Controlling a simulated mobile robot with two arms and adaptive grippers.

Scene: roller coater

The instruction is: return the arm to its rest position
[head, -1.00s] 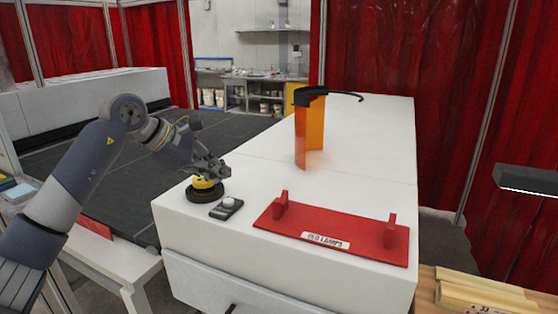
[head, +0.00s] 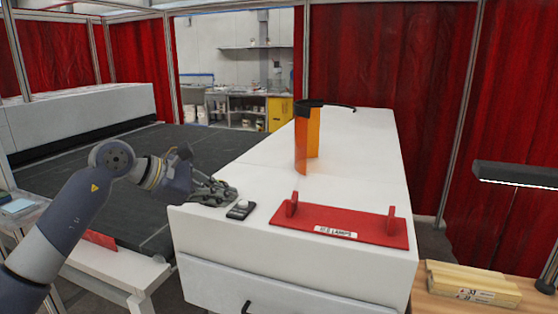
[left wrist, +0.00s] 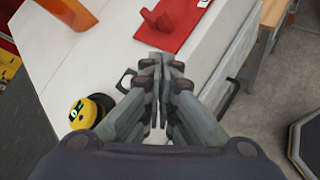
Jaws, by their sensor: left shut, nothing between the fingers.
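My left gripper (head: 228,192) is shut and empty, above the left end of the white cabinet top (head: 235,165). It also shows in the left wrist view (left wrist: 160,68), its fingers together. A yellow and black round device (left wrist: 88,113) lies left of the fingers in the left wrist view, apart from them. In the head view the gripper and arm hide it. A small dark box with a pale knob (head: 240,209) sits just right of the fingertips in the head view. My right gripper is not in view.
A red holder (head: 355,222) with two uprights and a label lies on the cabinet top, with an orange visor (head: 308,140) behind it. A desk lamp (head: 515,176) and wooden blocks (head: 470,284) are at the right. A dark conveyor bed (head: 185,145) lies behind the arm.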

